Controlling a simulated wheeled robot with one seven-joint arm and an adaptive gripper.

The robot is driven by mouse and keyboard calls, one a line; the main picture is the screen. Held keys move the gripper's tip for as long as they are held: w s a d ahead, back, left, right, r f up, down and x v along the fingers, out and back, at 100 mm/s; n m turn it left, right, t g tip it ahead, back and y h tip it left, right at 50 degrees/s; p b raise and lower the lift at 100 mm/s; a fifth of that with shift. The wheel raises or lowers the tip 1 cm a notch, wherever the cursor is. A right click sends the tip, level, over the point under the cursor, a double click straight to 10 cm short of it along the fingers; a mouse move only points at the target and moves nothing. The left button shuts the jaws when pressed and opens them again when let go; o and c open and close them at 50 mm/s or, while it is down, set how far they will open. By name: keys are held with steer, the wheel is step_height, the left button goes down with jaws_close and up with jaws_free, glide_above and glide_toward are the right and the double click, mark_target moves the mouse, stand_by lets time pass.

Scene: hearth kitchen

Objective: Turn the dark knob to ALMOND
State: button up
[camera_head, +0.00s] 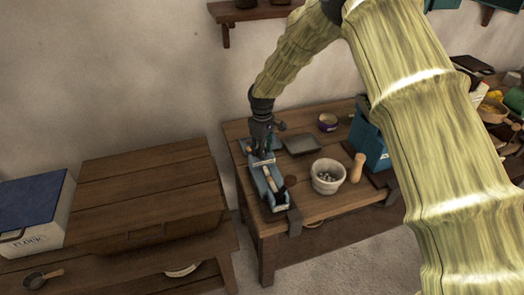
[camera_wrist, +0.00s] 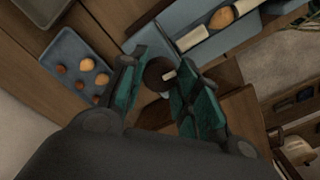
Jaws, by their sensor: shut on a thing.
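The dark round knob (camera_wrist: 153,74) shows in the wrist view with a short pale mark on its right side. My gripper (camera_wrist: 163,76) is shut on it, with one teal-padded finger on each side. The knob sits beside a long blue fixture (camera_wrist: 180,17) with white strips and a tan nut-like piece (camera_wrist: 221,18). No lettering is readable, so I cannot tell which setting the mark faces. In the head view my gripper (camera_head: 263,150) points down at the far end of the blue fixture (camera_head: 274,196) and hides the knob.
A grey tray (camera_head: 302,145), a pale bowl (camera_head: 328,188) with small pieces and a wooden cylinder (camera_head: 357,168) stand to the right. A wooden chest (camera_head: 145,190) is left, across a gap.

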steer(key=m, duration=0.3)
steer(key=shift+s+f+m+b, duration=0.3)
steer(key=shift+f+b, duration=0.05)
steer(key=shift+f, duration=0.05)
steer(key=shift+m+b, duration=0.3)
steer(key=shift+m, duration=1.6)
steer(key=o, duration=1)
steer(key=shift+w+r, duration=0.1)
steer(key=shift+w, duration=0.05)
steer(key=shift+r, duration=0.15)
steer(key=shift+w+r, duration=0.15)
steer(key=shift+r, duration=0.3)
step_height(320, 180, up, 11)
steer(key=shift+r, duration=0.1)
